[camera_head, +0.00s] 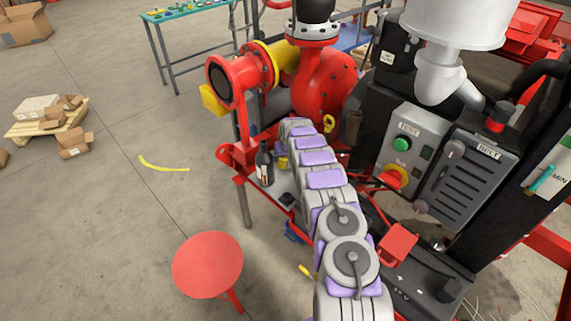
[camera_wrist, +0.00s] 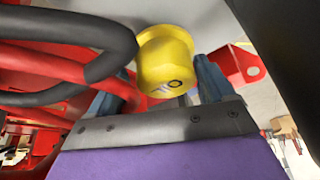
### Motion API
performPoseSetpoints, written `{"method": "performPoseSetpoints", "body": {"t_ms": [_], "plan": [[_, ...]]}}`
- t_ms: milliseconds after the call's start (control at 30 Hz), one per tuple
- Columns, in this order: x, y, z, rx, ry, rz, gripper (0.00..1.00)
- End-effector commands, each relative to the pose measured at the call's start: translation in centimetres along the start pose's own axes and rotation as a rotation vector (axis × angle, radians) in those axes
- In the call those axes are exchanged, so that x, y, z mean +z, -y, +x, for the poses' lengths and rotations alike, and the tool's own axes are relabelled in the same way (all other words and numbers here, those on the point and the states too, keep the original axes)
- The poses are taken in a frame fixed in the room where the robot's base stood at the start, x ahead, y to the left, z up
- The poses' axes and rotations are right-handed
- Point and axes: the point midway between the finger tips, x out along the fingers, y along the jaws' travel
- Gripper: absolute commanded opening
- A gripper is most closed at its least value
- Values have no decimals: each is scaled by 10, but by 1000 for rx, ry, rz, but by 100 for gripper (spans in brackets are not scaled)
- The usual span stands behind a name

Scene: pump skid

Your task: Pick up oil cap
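The oil cap (camera_wrist: 166,62) is yellow, with a dark oil-can mark on its face and a wider rim behind. It is in the upper middle of the wrist view, against a pale grey surface. My gripper (camera_wrist: 163,88) is open, with one blue finger on each side of the cap as seen there. Part of the left finger is behind black hoses, and I cannot tell whether either finger touches the cap. In the head view, my arm hides the gripper; a small yellow piece (camera_head: 283,162) shows beside the arm's far end, possibly the cap.
Thick black hoses (camera_wrist: 75,35) and red pipes (camera_wrist: 45,62) crowd the left of the wrist view. A red bracket (camera_wrist: 238,66) is to the right. In the head view, a dark bottle (camera_head: 264,165) stands left of my arm, and a control box (camera_head: 405,147) stands right.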

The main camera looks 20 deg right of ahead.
Motion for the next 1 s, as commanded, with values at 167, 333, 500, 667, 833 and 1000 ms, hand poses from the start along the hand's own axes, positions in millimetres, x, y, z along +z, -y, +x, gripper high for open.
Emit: {"method": "performPoseSetpoints", "body": {"t_ms": [167, 333, 500, 667, 833, 1000], "plan": [[0, 3, 0, 2, 0, -3, 64], [0, 2, 0, 1, 0, -2, 48], [0, 0, 0, 0, -1, 0, 32], [0, 0, 0, 0, -1, 0, 25], [-1, 1, -2, 0, -1, -1, 25], [-6, 2, -14, 1, -1, -2, 25]]}}
